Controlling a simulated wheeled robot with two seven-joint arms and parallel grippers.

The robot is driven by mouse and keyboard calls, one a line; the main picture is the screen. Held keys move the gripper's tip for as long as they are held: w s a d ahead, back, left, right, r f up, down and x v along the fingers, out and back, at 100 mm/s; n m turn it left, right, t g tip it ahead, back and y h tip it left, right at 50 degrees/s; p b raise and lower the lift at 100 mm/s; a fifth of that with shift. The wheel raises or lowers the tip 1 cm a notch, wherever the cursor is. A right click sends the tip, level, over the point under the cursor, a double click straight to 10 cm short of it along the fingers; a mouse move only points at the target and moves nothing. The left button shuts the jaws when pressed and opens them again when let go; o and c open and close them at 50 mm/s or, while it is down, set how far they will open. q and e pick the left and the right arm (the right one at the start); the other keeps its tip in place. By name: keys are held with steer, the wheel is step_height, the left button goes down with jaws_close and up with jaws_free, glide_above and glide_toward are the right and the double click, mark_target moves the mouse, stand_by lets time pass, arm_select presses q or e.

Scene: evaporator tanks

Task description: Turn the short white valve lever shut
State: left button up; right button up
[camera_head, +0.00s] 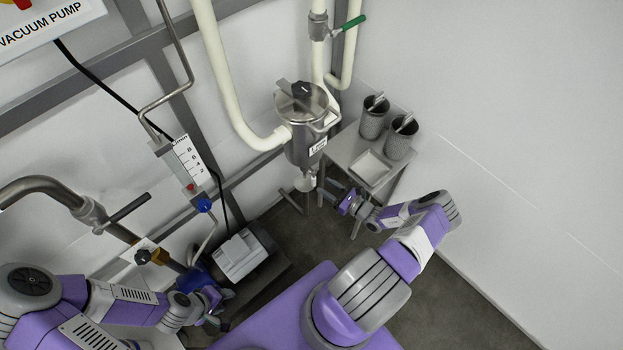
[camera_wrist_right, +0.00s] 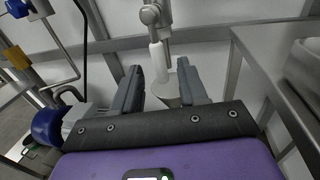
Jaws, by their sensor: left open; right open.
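A steel vessel (camera_head: 308,140) hangs on the wall, with a valve under its bottom outlet. The short white lever (camera_wrist_right: 158,56) hangs down from the valve (camera_wrist_right: 150,15) in the right wrist view, ahead of my right gripper. In the head view, a small whitish part (camera_head: 307,183) shows under the vessel; whether it is the lever I cannot tell. My right gripper (camera_wrist_right: 160,88) is open, its two dark fingers on either side of the lever's line. Contact with the lever is not visible. My left gripper (camera_head: 219,310) is open at lower left, away from the vessel.
A pump (camera_head: 240,255) sits near my left gripper. A green-handled valve (camera_head: 350,24) is on the pipe above.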

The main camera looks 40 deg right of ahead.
mark_target(314, 180)
steer(key=b+x, duration=0.1)
steer(key=x, duration=0.5)
steer(key=shift+w+a, duration=0.1)
steer(key=shift+a, duration=0.05)
jaws_close()
